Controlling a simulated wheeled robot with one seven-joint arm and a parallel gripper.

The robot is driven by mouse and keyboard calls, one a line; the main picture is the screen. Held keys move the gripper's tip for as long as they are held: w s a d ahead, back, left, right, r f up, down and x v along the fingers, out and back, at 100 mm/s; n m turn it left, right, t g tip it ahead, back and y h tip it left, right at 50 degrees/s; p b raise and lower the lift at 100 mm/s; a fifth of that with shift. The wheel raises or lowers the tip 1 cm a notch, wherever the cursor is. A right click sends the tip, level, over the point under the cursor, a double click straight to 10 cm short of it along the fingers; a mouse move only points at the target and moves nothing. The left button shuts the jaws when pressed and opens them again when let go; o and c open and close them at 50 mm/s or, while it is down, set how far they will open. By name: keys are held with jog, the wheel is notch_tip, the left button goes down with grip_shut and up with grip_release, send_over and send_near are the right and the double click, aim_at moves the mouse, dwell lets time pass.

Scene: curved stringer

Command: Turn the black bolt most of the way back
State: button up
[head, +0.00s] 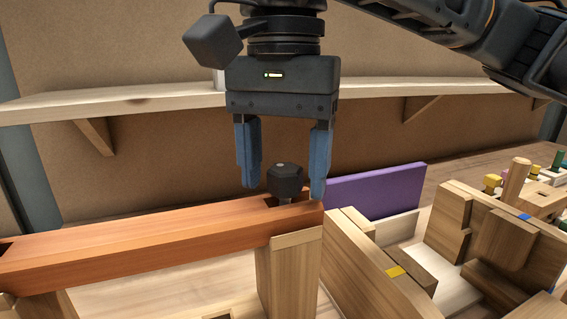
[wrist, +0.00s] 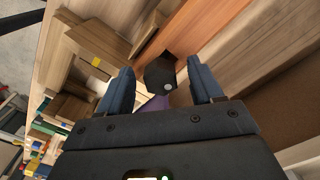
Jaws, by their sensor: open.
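The black bolt (head: 285,181) stands upright at the right end of an orange-brown wooden beam (head: 150,235). Its dark head is above the beam and a short grey shank shows under it. My gripper (head: 282,190) points down with its two blue fingers apart, one on each side of the bolt head. In the head view the left finger has a clear gap to the head; the right finger is closer. Contact with either finger cannot be seen.
A wooden post (head: 285,275) supports the beam's right end. A purple panel (head: 375,186) stands just right of the bolt. Wooden blocks and bins (head: 480,235) fill the right side. A pale shelf (head: 130,101) runs along the wall behind my gripper.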

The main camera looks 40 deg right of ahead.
notch_tip(320, 180, up, 12)
dwell(0.5)
